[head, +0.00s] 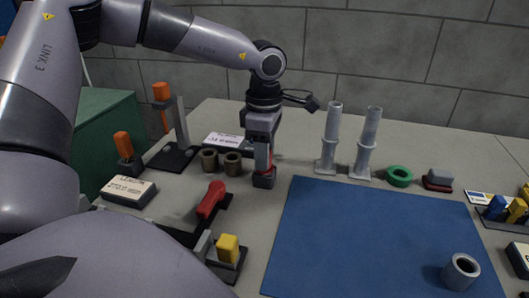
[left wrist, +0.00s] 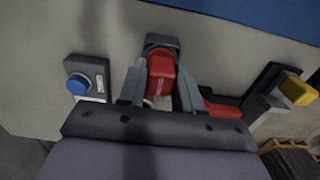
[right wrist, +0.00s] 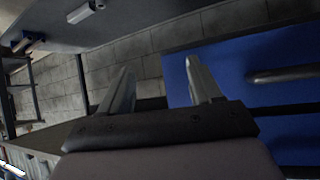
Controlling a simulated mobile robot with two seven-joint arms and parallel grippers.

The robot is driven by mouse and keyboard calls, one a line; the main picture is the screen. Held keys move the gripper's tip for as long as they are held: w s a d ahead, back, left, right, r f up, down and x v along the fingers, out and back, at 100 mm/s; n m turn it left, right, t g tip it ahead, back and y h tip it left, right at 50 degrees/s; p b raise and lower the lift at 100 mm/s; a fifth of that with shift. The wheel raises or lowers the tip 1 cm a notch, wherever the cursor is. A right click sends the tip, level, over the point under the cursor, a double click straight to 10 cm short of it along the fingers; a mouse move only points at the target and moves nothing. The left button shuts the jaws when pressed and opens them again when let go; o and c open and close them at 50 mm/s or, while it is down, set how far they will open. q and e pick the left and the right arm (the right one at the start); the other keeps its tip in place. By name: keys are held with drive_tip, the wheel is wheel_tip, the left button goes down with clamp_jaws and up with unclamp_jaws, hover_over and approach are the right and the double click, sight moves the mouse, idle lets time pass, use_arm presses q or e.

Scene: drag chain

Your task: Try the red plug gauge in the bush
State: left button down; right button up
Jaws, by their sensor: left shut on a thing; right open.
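My left gripper (head: 262,158) is shut on a red block-shaped handle (head: 263,163), which I take to be the red plug gauge. Just below it is a small dark block (head: 264,181) on the table. The left wrist view shows the red handle (left wrist: 161,76) between the fingers, with the dark block (left wrist: 161,42) beyond it; whether they are joined or touching I cannot tell. A grey hollow bush (head: 449,279) stands upright on the blue mat (head: 360,225), well to the right of this gripper. My right gripper (right wrist: 158,70) is open and empty, outside the head view.
Left of the mat are a red lever (head: 210,199) and a yellow block (head: 228,248) on dark bases. Two grey upright posts (head: 366,143) and a green ring (head: 399,177) stand behind the mat. Most of the mat is clear.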

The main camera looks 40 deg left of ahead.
use_arm(q)
drive_tip(key=shift+r+p, duration=1.35)
drive_tip(key=shift+r, duration=1.55)
